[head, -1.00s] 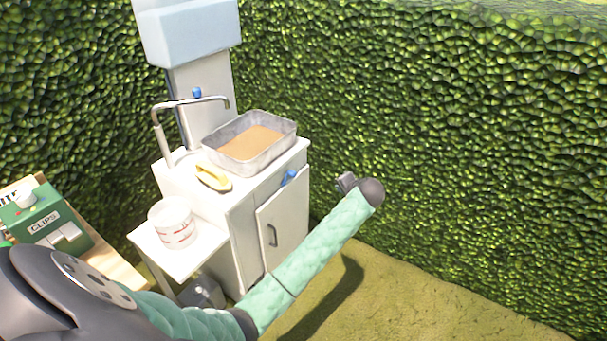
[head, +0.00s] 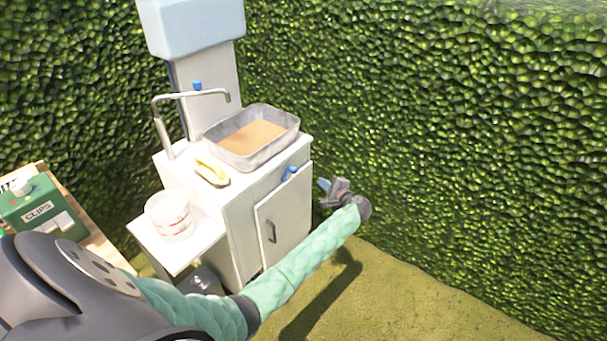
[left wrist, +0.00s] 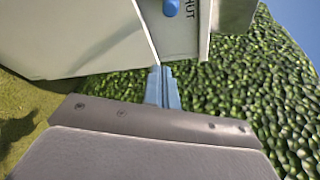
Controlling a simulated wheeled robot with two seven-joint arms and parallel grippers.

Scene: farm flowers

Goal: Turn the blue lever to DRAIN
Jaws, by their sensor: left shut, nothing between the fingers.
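The blue lever (head: 289,173) sits near the top of the cabinet's right front, above the door. In the left wrist view the blue lever (left wrist: 171,8) shows at the top edge, beside a panel with letters that read "HUT"; no DRAIN label can be read. My left gripper (head: 323,185) is to the right of the lever, apart from it. In the left wrist view its blue fingers (left wrist: 161,72) are together and empty, below the lever and close to the cabinet's edge. My right gripper is not in view.
A white cabinet (head: 240,215) carries a metal basin (head: 290,128) of brown content, a tap (head: 160,125) and a yellow object (head: 212,170). A white tub (head: 170,216) stands on the side shelf. A green CLIPS box (head: 40,208) is at left. Hedges stand behind; grass is clear at right.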

